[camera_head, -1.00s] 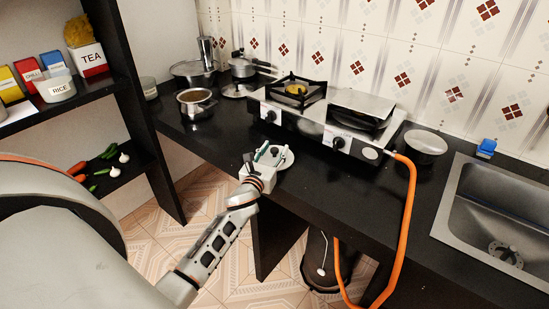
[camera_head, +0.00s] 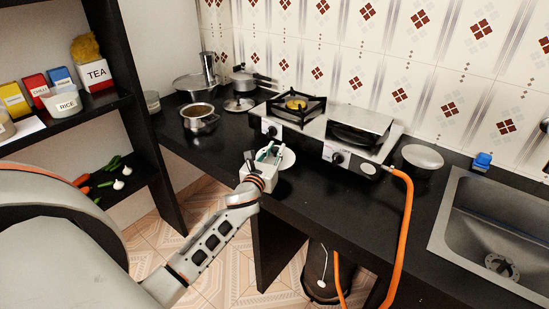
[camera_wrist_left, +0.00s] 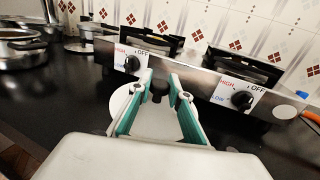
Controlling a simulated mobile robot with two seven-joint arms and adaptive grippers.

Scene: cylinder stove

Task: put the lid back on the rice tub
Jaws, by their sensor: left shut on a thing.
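The rice tub (camera_head: 67,104), a pale tub labelled RICE, stands on the left shelf in the head view. My left gripper (camera_head: 268,154) is over the front of the counter, well to the right of the tub. It is shut on the lid (camera_head: 287,161), a round white disc with a black knob. In the left wrist view the gripper (camera_wrist_left: 159,92) has its green-sided fingers on either side of the knob, and the lid (camera_wrist_left: 152,122) shows beneath and between them. I cannot tell how high the lid is above the counter. My right gripper is not in view.
The black shelf (camera_head: 70,122) also holds a TEA box (camera_head: 97,76) and spice boxes. The stove (camera_head: 330,140) stands behind the gripper, with an orange hose (camera_head: 406,225) on its right. A pot (camera_head: 199,118) stands on the counter between shelf and stove. The sink (camera_head: 495,225) is at right.

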